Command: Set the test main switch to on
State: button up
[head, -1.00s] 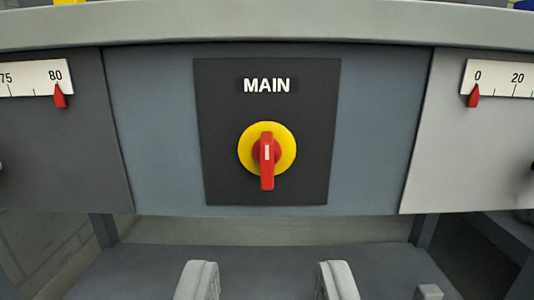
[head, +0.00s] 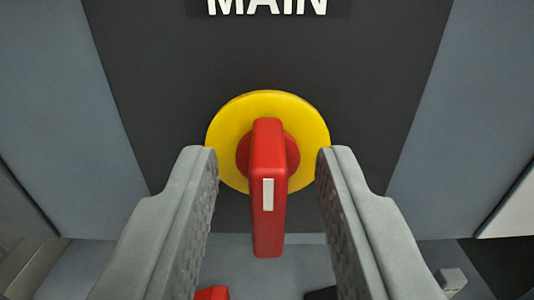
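The main switch is a red rotary handle (head: 268,222) on a yellow round plate (head: 268,102). The handle stands vertical, with a white mark on its face. It sits on a dark panel (head: 160,100) under the white word MAIN (head: 267,6). My gripper (head: 268,160) is open, with one grey finger on each side of the handle. A gap shows between each finger and the handle. The fingertips overlap the left and right edges of the yellow plate in the picture; whether they touch it I cannot tell.
Blue-grey housing (head: 50,110) flanks the dark panel on both sides. A small red thing (head: 212,293) shows at the bottom between the fingers. A small grey block (head: 452,280) is at the lower right.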

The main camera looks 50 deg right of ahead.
jog(key=shift+c, duration=0.2)
grip_shut()
jog(key=shift+m, duration=0.3)
jog(key=m, duration=0.3)
jog(key=shift+s+d+m, duration=0.15)
jog(key=shift+m, duration=0.15)
jog(key=m, duration=0.9)
jog(key=shift+s+d+f, duration=0.2)
jog(key=shift+s+f, duration=0.05)
jog(key=shift+f, duration=0.15)
jog(key=shift+f+m, duration=0.15)
jog(key=shift+m, duration=0.95)
jog(key=shift+f+m, duration=0.1)
jog(key=shift+m, duration=1)
jog(key=shift+s, duration=0.1)
